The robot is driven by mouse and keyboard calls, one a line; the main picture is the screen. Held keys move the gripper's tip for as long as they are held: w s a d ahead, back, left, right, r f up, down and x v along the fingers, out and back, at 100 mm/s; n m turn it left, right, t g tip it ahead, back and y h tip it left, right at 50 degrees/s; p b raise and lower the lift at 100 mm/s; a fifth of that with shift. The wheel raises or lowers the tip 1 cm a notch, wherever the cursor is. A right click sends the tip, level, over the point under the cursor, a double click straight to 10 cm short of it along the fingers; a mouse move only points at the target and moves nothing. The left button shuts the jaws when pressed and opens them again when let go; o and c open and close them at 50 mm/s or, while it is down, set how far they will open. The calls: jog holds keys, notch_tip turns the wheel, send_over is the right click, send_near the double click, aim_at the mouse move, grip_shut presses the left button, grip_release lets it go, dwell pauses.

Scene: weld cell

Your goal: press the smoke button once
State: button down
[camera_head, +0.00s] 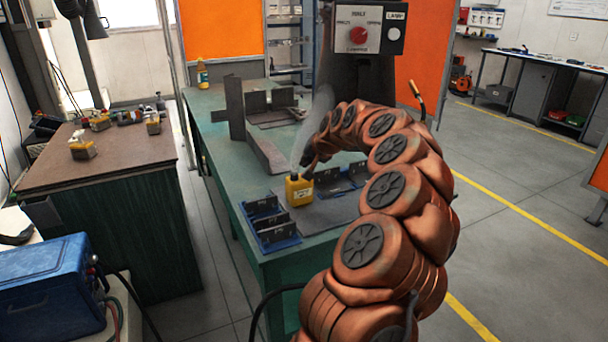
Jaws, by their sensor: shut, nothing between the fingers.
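A grey control box (357,27) stands at the top centre behind the green table. The other lettering is too small to read surely, and I cannot pick out a button marked smoke. My copper-coloured arm curves up from the bottom. My gripper (308,163) is small and dark at its end, shut and empty, above or near a yellow canister (299,190), well below and left of the box.
A pale haze rises near the canister. A brown-topped bench (95,160) stands left, a blue machine (48,287) lower left. Orange screens (222,28) stand behind. Floor at right is clear.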

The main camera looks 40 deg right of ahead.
jog(key=shift+r+p, duration=0.45)
jog(key=shift+r, duration=1.65)
